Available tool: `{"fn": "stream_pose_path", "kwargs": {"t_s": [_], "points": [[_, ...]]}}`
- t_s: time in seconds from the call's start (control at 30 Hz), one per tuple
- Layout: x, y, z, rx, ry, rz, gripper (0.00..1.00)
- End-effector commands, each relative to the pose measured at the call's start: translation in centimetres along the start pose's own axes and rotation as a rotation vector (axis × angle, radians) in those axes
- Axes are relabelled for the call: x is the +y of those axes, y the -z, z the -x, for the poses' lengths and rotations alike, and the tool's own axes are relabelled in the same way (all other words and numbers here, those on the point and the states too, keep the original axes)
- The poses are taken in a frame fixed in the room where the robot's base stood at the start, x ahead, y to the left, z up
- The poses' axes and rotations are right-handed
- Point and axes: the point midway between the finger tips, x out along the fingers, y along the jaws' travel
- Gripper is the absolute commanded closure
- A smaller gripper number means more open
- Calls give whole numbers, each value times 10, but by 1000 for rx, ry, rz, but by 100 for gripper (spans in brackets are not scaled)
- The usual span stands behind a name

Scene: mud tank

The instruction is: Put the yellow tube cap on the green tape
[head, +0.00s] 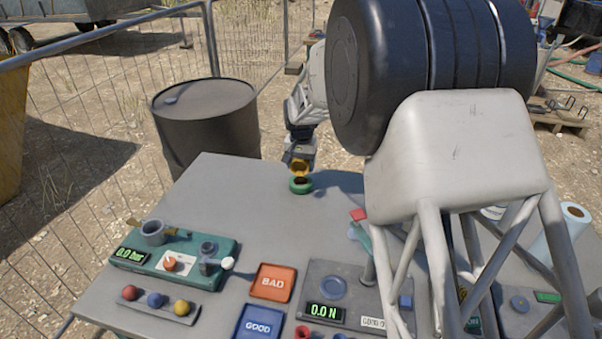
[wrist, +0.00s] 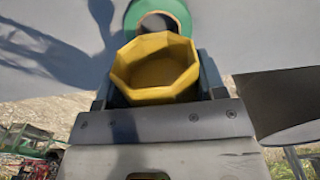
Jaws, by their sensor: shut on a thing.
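The yellow tube cap (wrist: 155,68) is a faceted, hollow cup held between my gripper's fingers, its open side toward the wrist camera. My gripper (head: 300,163) is shut on the cap (head: 299,167) near the table's far edge. The green tape (head: 300,186) is a roll on the table, just below the cap in the head view. In the wrist view the green tape (wrist: 184,12) shows beyond the cap, partly hidden by it. A gap between cap and tape is hard to judge.
A teal test box (head: 170,262), a tray of coloured balls (head: 155,306), the BAD tray (head: 273,283) and the GOOD tray (head: 259,322) stand nearer on the table (head: 240,205). A dark barrel (head: 205,120) stands beyond its far edge. My arm hides much of the right side.

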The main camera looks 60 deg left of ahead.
Motion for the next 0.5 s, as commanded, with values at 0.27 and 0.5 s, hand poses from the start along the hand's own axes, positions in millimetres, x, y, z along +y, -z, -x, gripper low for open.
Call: {"fn": "stream_pose_path", "kwargs": {"t_s": [0.27,0.5], "points": [[0,-1,-24,-3,-1,0,60],[0,-1,-34,0,0,0,60]]}}
